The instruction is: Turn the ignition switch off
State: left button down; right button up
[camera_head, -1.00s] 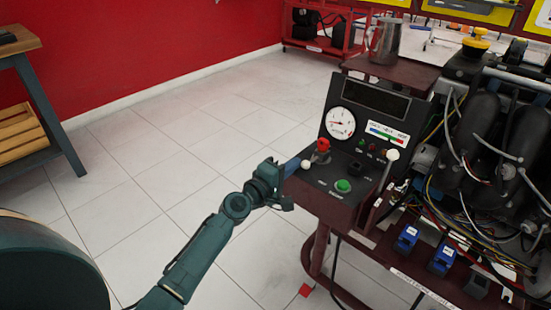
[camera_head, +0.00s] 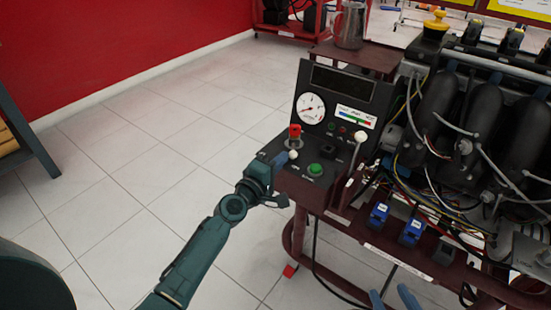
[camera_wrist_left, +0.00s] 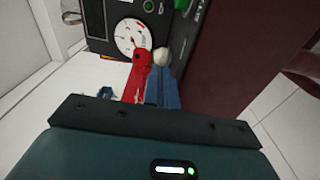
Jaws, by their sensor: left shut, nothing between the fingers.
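The control panel (camera_head: 284,178) of the engine trainer carries a red switch handle (camera_head: 295,131), a white ball knob (camera_head: 293,155), a green button (camera_head: 315,169) and a small black control (camera_head: 327,148). No readable label shows which is the ignition switch. My left gripper (camera_head: 283,159) is shut and empty at the panel's left edge, its tips close to the white knob. In the left wrist view, the blue fingers (camera_wrist_left: 161,86) lie together beside the red handle (camera_wrist_left: 138,76), just short of the white knob (camera_wrist_left: 161,56); contact is unclear. My right gripper (camera_head: 393,299) shows only two separated blue fingertips.
A gauge (camera_head: 310,108) stands on the upright panel. A white-knobbed lever (camera_head: 357,150) rises to the right. The engine (camera_head: 455,110) with loose wires and hoses fills the right side. A metal jug (camera_head: 350,25) stands on the shelf above. Tiled floor at left is clear.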

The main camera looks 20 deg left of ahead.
pick_arm(q)
jog(key=shift+s+d, duration=0.1)
jog(key=shift+d, duration=0.3)
jog(key=shift+d, duration=0.25)
pick_arm(e)
jog(key=shift+s, duration=0.1)
pick_arm(q)
jog(key=shift+d+r, duration=0.15)
pick_arm(e)
jog(key=shift+s, duration=0.1)
